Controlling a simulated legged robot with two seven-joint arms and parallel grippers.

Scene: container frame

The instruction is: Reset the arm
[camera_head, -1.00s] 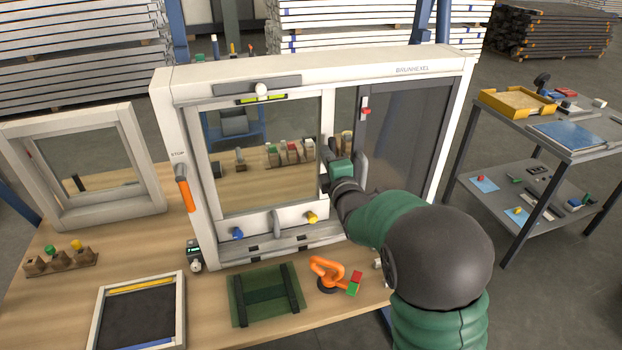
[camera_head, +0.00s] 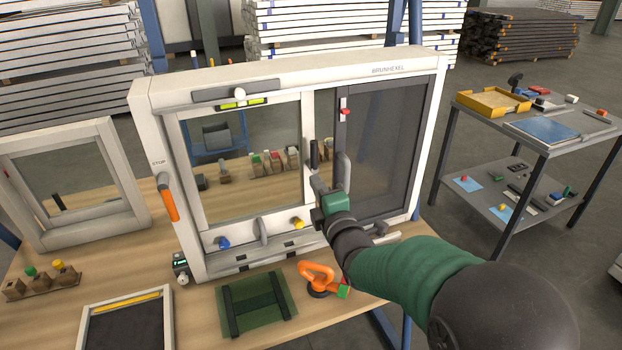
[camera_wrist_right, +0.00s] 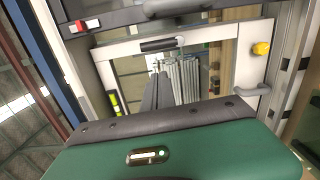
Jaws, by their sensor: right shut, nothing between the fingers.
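My right arm comes in from the lower right in the head view. Its gripper (camera_head: 316,183) is shut and empty, in front of the window frame's centre post, below a black handle (camera_head: 314,153) and beside a grey handle (camera_head: 343,172). No contact can be made out. In the right wrist view, the dark fingers (camera_wrist_right: 161,92) lie close together before the pane. The white window frame (camera_head: 140,120) stands upright on the workbench (camera_head: 205,312). My left gripper is not in view.
A small framed window (camera_head: 115,150) leans at the left. A grey cart (camera_head: 575,155) stands at the right with open floor around it.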

